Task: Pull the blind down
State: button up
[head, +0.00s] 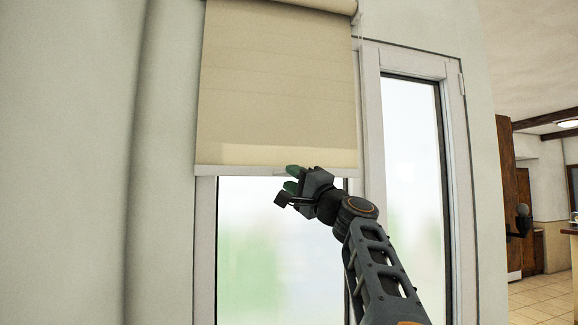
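The beige roller blind (280,85) hangs partly down over the upper part of a window in the head view. Its pale bottom bar (232,171) runs level across the window. My gripper (290,178) is at the lower edge of the blind, right of its middle. Its green fingertips overlap the bottom bar in the picture. I cannot tell whether the fingers are closed on the bar or only near it. The fingertips are small, and part of the bar is hidden behind my gripper.
Below the blind is bare window glass (262,250). A white-framed glazed door or window (415,180) stands to the right. Plain wall (70,160) fills the left. A room with a tiled floor (540,298) opens at the far right.

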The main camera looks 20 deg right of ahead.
jog(key=shift+p+x, duration=0.3)
jog(key=shift+x, duration=0.55)
jog(key=shift+c, duration=0.2)
grip_shut()
jog(key=shift+f, duration=0.1)
